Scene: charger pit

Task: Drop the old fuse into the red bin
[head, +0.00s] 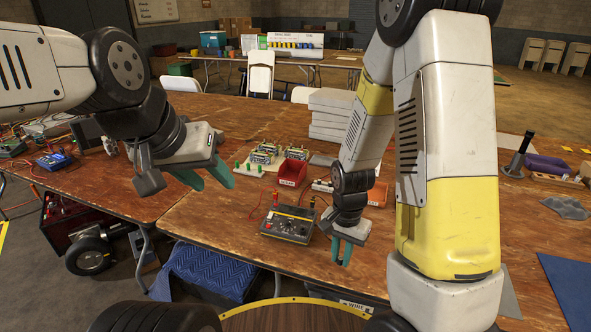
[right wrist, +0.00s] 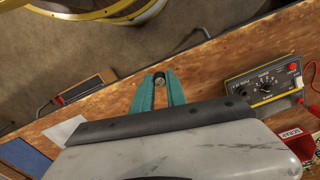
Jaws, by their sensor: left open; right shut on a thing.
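My right gripper (head: 342,252) points down near the table's front edge. In the right wrist view its teal fingers (right wrist: 158,88) are shut on a small dark cylindrical thing, seen end-on, which looks like the old fuse (right wrist: 158,78). In the head view the fuse is too small or hidden to make out. The red bin (head: 292,172) stands on the table further back and to the left of my right gripper. My left gripper (head: 207,180) is open and empty, raised over the table's left part.
A black and yellow tester box (head: 288,224) stands just left of my right gripper; it also shows in the right wrist view (right wrist: 264,84). An orange-red bin (head: 378,194) stands behind my right arm. Grey stacked slabs (head: 331,115) and small green-pegged boards (head: 262,158) lie further back.

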